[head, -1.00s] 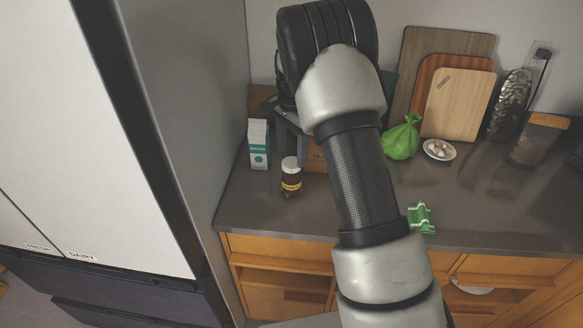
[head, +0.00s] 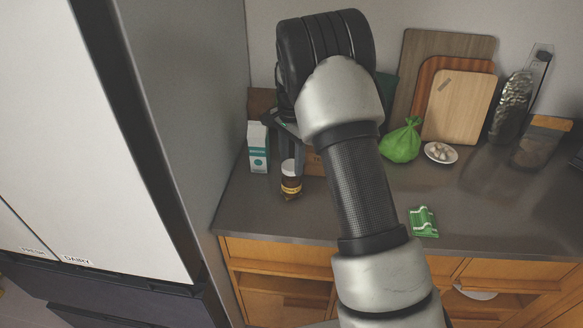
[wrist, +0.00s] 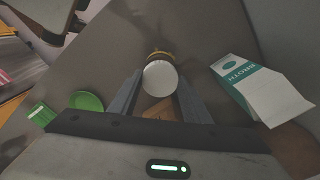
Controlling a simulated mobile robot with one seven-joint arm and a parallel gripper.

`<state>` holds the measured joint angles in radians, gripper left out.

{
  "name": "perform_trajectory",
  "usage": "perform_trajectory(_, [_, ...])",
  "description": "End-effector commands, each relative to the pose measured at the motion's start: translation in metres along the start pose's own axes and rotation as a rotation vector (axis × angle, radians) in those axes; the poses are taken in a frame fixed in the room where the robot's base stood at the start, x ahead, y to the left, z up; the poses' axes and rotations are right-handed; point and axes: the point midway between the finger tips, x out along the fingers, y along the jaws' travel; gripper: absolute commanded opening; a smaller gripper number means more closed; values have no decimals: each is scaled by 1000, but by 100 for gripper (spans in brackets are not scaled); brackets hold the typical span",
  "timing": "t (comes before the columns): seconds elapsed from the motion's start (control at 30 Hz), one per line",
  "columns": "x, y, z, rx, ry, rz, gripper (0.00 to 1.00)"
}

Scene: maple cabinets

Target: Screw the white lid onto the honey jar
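The honey jar (head: 291,185), dark with a yellow band, stands upright on the counter near its left end. The white lid (head: 289,167) sits on top of it; I cannot tell how tightly. In the wrist view the lid (wrist: 160,78) is seen from above, with a bit of the jar (wrist: 160,55) showing beyond it. My gripper (wrist: 160,74) is open, its two fingers pointing down at the lid, one on each side in the picture. Whether they touch it is not clear. In the head view my arm hides part of the gripper.
A white and teal carton (head: 258,147) stands close to the left of the jar; in the wrist view it (wrist: 262,90) lies right of the fingers. A green bag (head: 401,141), a small plate (head: 441,153) and a green packet (head: 423,221) are to the right.

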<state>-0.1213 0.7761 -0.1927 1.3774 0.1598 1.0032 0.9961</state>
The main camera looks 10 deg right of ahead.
Motion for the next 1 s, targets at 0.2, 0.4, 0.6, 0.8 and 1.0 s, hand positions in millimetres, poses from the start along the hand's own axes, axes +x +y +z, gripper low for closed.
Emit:
perform_trajectory(0.2, [-1, 0, 0, 79, 0, 1, 24])
perform_trajectory(0.4, [-1, 0, 1, 387, 1, 2, 23])
perform_trajectory(0.6, [2, 0, 0, 525, 0, 1, 23])
perform_trajectory(0.8, [2, 0, 0, 527, 0, 0, 23])
perform_trajectory(1.0, [2, 0, 0, 561, 0, 1, 23])
